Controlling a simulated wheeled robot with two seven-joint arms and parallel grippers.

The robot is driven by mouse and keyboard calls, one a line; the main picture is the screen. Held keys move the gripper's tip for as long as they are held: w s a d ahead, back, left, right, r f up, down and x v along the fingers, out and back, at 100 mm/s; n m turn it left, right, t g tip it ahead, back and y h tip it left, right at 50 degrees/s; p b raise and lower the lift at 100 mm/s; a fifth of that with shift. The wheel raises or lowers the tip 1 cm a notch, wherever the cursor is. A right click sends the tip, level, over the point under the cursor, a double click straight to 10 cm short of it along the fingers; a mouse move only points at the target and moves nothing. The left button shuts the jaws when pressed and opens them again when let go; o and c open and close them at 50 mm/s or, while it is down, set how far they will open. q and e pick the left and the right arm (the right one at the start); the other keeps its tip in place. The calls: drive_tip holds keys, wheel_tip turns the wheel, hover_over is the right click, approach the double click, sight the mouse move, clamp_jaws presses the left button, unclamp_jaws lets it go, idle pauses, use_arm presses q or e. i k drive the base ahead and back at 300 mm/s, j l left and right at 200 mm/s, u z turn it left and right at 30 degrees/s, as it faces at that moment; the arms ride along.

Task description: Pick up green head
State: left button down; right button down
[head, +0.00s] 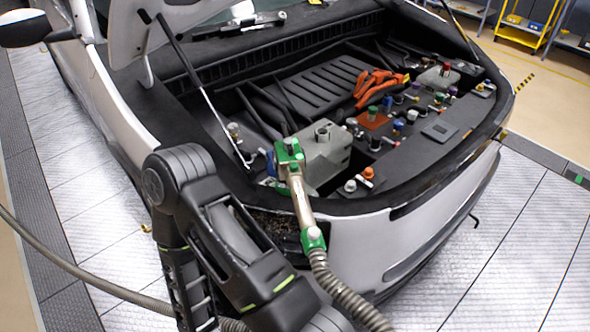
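The green head (289,152) is the green block at the upper end of a beige tube (301,200). It is at the front edge of the open engine bay, just left of a grey tank (325,148) with a round neck on top. I cannot tell whether it touches the tank. A green collar (313,238) joins the tube's lower end to a ribbed grey hose (345,293). My black arm is in the lower left, left of the tube, bent at the elbow. Neither gripper shows in the head view.
The white car (345,245) has its hood raised, with a thin prop rod (205,95) on the left. Orange cables (378,84), several coloured caps and a grey box (438,78) fill the bay's right side. The hose also runs along the floor at left. Yellow shelves (525,30) stand far right.

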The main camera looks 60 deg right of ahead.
sight(298, 205)
drive_tip(key=z, duration=2.1)
